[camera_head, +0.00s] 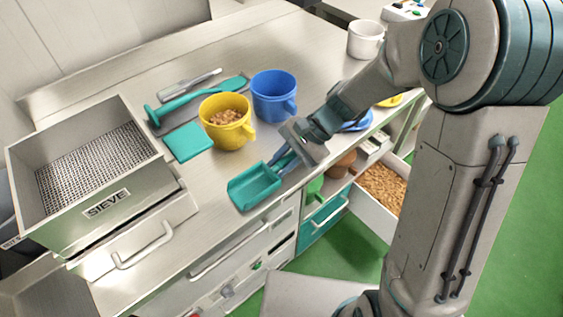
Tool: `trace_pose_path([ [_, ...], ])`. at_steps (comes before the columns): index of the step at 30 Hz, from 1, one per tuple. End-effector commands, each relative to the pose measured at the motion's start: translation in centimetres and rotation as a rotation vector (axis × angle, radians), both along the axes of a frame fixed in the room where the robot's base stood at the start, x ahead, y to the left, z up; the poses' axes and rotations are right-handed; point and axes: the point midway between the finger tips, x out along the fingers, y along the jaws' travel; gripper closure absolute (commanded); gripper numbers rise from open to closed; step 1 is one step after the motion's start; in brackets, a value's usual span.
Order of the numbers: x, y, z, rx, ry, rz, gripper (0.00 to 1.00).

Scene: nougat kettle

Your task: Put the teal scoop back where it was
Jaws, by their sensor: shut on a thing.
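The teal scoop (253,187) is in my gripper (283,160), close to the front edge of the steel counter (205,220). Its bowl points to the lower left and its handle runs up into the jaws, which are shut on it. The fingers partly hide the handle. I cannot tell whether the bowl touches the counter or is just above it. A yellow mug (224,138) holding brown pieces stands behind the scoop. A blue mug (273,94) stands just behind and to the right of the yellow one.
A teal square (188,142) and a long teal tool (195,97) lie left of the mugs. The sieve box (95,215) stands at the left. A white mug (366,40) is at the back right. An open drawer (350,212) of brown pieces juts out at the right.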

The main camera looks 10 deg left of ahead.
Motion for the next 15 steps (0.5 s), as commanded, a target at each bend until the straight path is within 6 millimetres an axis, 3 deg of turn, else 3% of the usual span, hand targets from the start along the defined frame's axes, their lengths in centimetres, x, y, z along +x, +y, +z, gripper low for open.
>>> trace_pose_path([
  [2,0.01,-0.01,-0.28,0.000,0.000,0.000,1.00],
  [3,0.01,-0.01,-0.34,0.000,0.000,0.000,0.75],
  [5,0.01,-0.01,-0.24,0.000,0.000,0.000,0.59],
  [15,-0.02,-0.03,0.17,-0.001,0.001,0.000,0.56],
])
